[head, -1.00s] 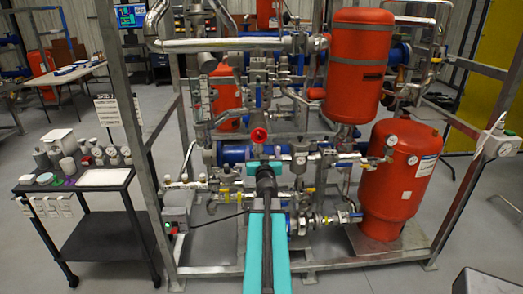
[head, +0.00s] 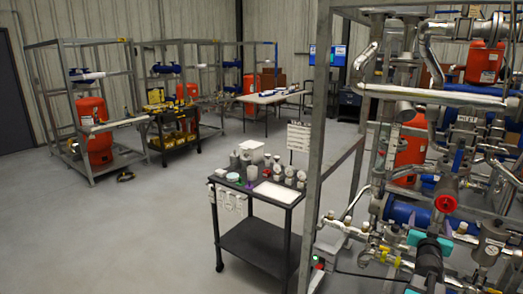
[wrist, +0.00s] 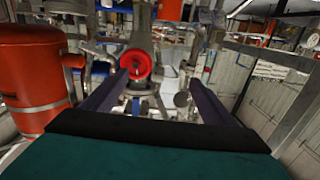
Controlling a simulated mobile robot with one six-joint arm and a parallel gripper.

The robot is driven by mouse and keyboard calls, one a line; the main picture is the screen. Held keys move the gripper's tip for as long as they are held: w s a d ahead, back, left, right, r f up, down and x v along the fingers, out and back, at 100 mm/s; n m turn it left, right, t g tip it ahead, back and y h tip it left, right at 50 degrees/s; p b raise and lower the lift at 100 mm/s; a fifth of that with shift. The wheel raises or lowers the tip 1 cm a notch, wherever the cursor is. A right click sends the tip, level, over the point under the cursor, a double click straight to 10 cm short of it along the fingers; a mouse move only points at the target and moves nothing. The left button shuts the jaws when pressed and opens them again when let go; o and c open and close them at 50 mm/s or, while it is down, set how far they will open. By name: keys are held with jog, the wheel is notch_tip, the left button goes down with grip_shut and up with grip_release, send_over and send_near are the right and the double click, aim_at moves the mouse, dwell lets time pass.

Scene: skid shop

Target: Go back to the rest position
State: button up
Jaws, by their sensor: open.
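In the wrist view, the two dark fingers of my gripper (wrist: 157,78) stand wide apart with nothing held between them. A round red handle (wrist: 136,67) on a metal valve shows beyond the fingertips, a little left of the middle; the gap to it is hard to judge. In the head view, the red handle (head: 445,203) is at the lower right on the pipe skid. Part of my arm, teal and black, shows just below it.
The skid's grey frame post (head: 318,150) and pipes crowd the right side. A black cart (head: 262,240) with gauges and small parts stands left of the post. Open floor (head: 120,230) lies at the left. Another skid frame (head: 85,110) stands farther back.

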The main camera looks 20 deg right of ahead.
jog(key=w+a+f+n+t+y, duration=0.1)
jog(key=w+a+f+y, duration=0.2)
jog(key=w+a+f, duration=0.65)
jog(key=w+a+f+n+t+y, duration=0.1)
jog(key=w+a+f+n+y, duration=0.1)
jog(key=w+a+f, duration=0.75)
jog(key=s+a+f+n+g+y+b, duration=0.1)
jog(key=a+f+g+y, duration=0.1)
jog(key=a+f, duration=0.8)
jog(key=s+a+f+g+y, duration=0.1)
jog(key=s+a+f+y, duration=0.1)
jog(key=a+f, duration=0.75)
jog(key=s+a+f+n+g+y, duration=0.1)
jog(key=s+a+f+g, duration=0.2)
jog(key=s+a+f, duration=0.6)
jog(key=s+a+f+n+g+y, duration=0.15)
jog(key=s+a+f+g, duration=0.35)
jog(key=a, duration=0.5)
jog(key=s+a+f+n+g+y, duration=0.1)
jog(key=s+a+g, duration=0.3)
jog(key=s, duration=0.8)
jog(key=s+a+f+n+g+y, duration=0.1)
jog(key=s+a+f+n+g, duration=0.1)
jog(key=s, duration=1)
jog(key=shift+s+a+n+g+b, duration=0.15)
jog(key=shift+a+n+g+b, duration=0.35)
jog(key=shift+a+g, duration=0.5)
